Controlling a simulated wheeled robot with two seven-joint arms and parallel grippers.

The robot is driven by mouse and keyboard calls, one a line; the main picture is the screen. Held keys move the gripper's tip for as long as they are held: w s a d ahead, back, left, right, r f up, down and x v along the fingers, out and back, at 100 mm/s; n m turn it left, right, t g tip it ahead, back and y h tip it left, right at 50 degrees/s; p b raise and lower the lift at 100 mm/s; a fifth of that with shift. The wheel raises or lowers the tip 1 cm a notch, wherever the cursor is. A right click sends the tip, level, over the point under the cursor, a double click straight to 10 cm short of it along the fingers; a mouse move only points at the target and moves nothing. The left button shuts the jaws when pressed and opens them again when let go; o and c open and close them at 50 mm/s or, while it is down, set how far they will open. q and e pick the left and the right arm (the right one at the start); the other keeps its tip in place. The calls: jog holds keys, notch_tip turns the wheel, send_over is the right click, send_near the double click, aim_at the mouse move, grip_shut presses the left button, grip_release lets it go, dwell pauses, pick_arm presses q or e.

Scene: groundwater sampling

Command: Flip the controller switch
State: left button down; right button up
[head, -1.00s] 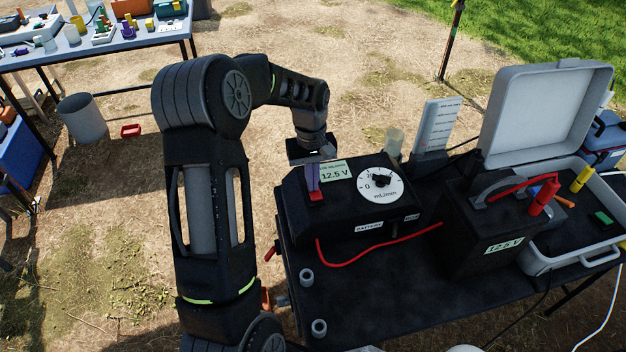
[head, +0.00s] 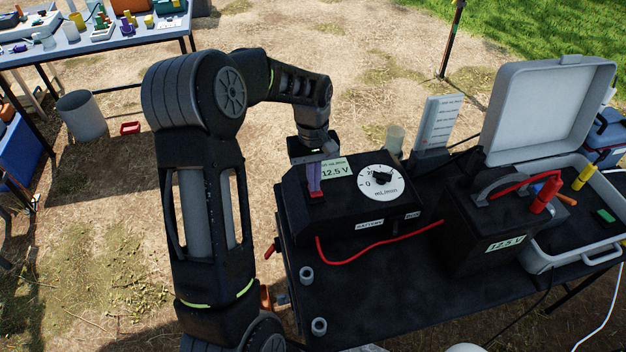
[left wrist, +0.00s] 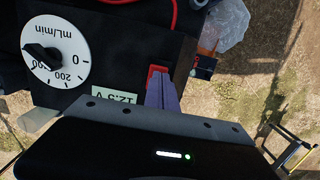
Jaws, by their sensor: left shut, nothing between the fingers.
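The black controller box (head: 345,222) stands on the dark table, with a white mL/min dial (head: 380,183) and a 12.5 V label (head: 336,171) on its top. The red switch (head: 316,195) is at the left of the box's top; it also shows in the left wrist view (left wrist: 155,72). My left gripper (head: 314,188) points down with its purple fingers shut and empty, the tips right at the red switch and partly hiding it. In the left wrist view the fingers (left wrist: 161,90) overlap the switch; I cannot tell whether they touch. My right gripper is not in view.
A black battery (head: 480,225) with red and black leads stands right of the controller. An open grey case (head: 545,115) is behind it. A red cable (head: 385,250) crosses the table front.

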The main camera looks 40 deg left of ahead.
pick_arm(q)
notch_tip(320, 180, up, 7)
jog(key=w+a, duration=0.1)
jog(key=shift+a, duration=0.3)
jog(key=shift+w+f, duration=0.1)
dwell(0.3)
